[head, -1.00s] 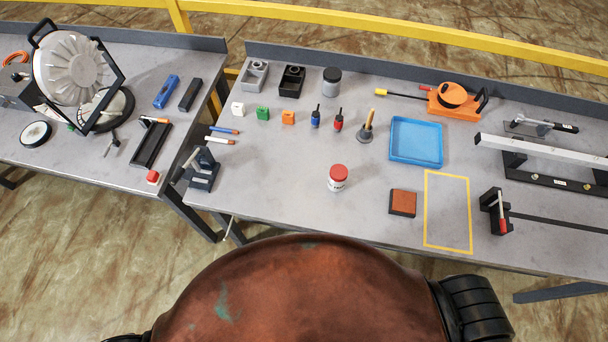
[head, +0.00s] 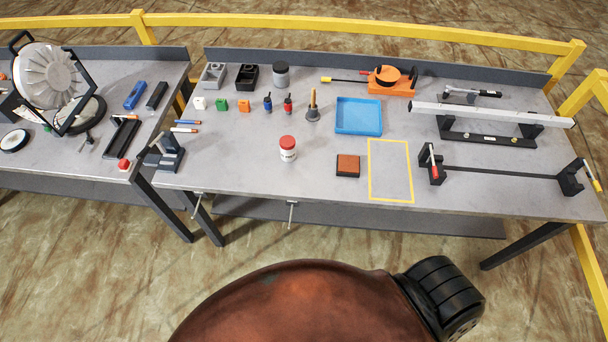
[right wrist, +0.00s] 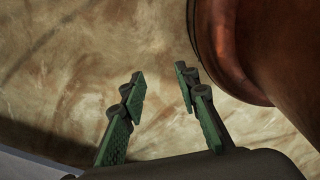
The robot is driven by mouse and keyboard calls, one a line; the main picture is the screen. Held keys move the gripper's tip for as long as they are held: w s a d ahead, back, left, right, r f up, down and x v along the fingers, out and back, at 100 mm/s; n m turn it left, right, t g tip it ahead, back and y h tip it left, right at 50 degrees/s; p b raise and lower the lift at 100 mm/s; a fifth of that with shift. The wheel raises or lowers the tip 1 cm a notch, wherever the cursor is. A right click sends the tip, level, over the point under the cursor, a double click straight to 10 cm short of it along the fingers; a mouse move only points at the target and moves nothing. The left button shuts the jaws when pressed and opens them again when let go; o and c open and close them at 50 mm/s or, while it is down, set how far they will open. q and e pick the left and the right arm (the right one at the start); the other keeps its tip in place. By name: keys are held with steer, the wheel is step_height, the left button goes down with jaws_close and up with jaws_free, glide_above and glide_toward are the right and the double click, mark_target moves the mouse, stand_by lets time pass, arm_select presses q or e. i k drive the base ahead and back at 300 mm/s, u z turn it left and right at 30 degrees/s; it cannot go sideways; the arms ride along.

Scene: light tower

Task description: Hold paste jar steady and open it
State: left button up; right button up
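The paste jar (head: 288,149) is a small white jar with a red lid and dark print on its label. It stands upright on the grey workbench (head: 240,172), near the front edge and left of a brown-red block. Nothing touches it. My right gripper (right wrist: 160,88) shows in the right wrist view with its two green-padded fingers apart and nothing between them. My left gripper is in neither view.
A brown-red block (head: 348,165), a yellow outlined rectangle (head: 391,198) and a blue tray (head: 359,117) lie right of the jar. A black clamp-like fixture (head: 166,153) stands left. Small coloured blocks and bottles stand behind. The bench around the jar is clear.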

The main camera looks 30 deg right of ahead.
mark_target(288, 156)
steer(key=k, duration=0.2)
steer(key=z, duration=0.95)
